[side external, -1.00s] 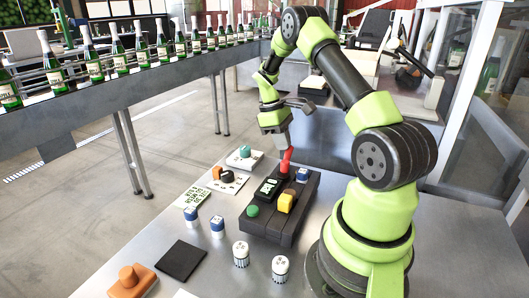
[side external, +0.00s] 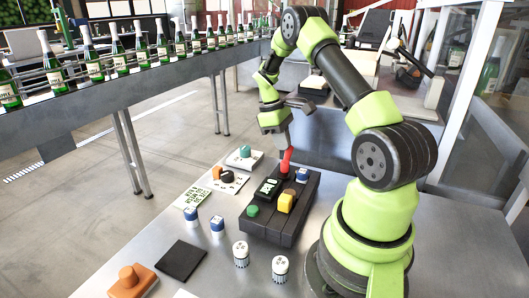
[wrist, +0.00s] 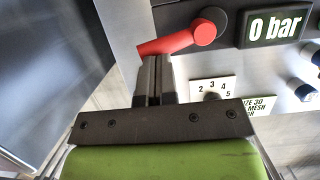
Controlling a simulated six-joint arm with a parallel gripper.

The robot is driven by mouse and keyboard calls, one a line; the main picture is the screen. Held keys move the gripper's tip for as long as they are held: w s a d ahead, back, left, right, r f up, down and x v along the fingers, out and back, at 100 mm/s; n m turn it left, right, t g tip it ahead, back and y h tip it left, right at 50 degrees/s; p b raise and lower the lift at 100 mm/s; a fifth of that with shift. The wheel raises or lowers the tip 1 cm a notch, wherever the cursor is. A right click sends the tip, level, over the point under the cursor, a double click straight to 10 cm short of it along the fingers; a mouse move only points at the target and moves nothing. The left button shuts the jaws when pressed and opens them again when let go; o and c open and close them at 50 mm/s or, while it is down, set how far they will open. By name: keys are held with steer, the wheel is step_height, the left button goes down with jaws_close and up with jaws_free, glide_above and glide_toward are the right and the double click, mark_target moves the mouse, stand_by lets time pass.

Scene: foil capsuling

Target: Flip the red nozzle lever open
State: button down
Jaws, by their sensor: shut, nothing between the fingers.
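The red nozzle lever (side external: 286,161) stands at the far end of the dark control box (side external: 262,226) on the table. In the wrist view the red lever (wrist: 180,37) runs from its round pivot at the right to a free end at the lower left. My gripper (side external: 286,147) is just above and behind the lever in the side view. In the wrist view my gripper's fingertips (wrist: 155,60) are shut together with nothing between them, right at the lever's free end. I cannot tell whether they touch it.
The box also carries a display reading 0 bar (wrist: 277,25), a yellow button (side external: 286,201), a green knob (side external: 252,211) and a blue knob (side external: 302,174). A numbered dial plate (side external: 227,180) lies to the left. White-capped jars (side external: 280,268) stand in front. A conveyor with bottles runs behind.

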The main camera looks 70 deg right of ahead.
stand_by(0.3)
steer(key=w+a+r, duration=0.1)
steer(key=w+r, duration=0.5)
steer(key=r, duration=0.4)
steer(key=shift+w+a+r, duration=0.2)
steer(key=shift+w+a, duration=0.05)
steer(key=shift+w, duration=0.1)
steer(key=s+a+r+m+t, duration=0.1)
steer(key=s+a+r+t, duration=0.15)
steer(key=a+r, duration=0.45)
steer(key=s+a+r+t, duration=0.1)
steer(key=a+r+t, duration=0.2)
steer(key=a+r, duration=0.45)
steer(key=s+a+f+m+t+y, duration=0.2)
steer(key=s+a+t, duration=0.3)
steer(key=s+a, duration=0.7)
steer(key=shift+s+a+f+m, duration=0.2)
steer(key=shift+s+f+m, duration=0.1)
steer(key=shift+f+m, duration=0.25)
